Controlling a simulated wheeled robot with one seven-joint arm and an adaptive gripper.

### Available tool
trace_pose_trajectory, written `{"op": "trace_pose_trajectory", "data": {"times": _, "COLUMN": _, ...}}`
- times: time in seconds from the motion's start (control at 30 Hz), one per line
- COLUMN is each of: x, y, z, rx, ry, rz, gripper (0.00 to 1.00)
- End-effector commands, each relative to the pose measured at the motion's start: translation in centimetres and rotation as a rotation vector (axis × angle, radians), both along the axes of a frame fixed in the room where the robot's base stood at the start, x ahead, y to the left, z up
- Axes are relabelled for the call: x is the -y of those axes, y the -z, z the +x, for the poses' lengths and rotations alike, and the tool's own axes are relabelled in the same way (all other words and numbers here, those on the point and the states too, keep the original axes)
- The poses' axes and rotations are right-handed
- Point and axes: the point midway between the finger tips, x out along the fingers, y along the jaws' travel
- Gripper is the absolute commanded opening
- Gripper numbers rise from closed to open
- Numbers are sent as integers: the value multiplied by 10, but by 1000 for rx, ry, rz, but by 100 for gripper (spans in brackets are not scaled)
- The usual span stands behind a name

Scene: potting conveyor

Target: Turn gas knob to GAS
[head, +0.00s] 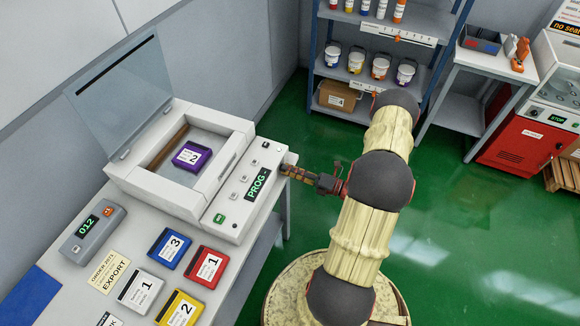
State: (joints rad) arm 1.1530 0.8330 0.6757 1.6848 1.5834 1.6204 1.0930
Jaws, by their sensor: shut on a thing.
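The white machine (231,227) stands on the bench with its clear lid raised. Its front panel has a lit display (258,185) reading "PROG-" and several small buttons. My gripper (285,168) reaches in from the right and is shut at the panel's right end. A small pale part, seemingly the gas knob (291,158), shows at the fingertips. The fingers hide most of it, so its pointer and any GAS marking cannot be read.
A purple pack (192,155) lies in the machine's open chamber. Blue (169,249), red (205,267), white and yellow packs lie on the bench in front, near a grey box (93,232) reading "012". Shelves with tubs stand behind. Green floor is open at right.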

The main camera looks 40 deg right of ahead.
Motion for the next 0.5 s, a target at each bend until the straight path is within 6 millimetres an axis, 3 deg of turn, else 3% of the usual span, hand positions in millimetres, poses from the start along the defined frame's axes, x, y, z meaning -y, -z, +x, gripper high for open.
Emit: {"op": "trace_pose_trajectory", "data": {"times": 0.5, "x": 1, "y": 1, "z": 0, "rx": -80, "ry": 2, "rz": 189, "gripper": 0}}
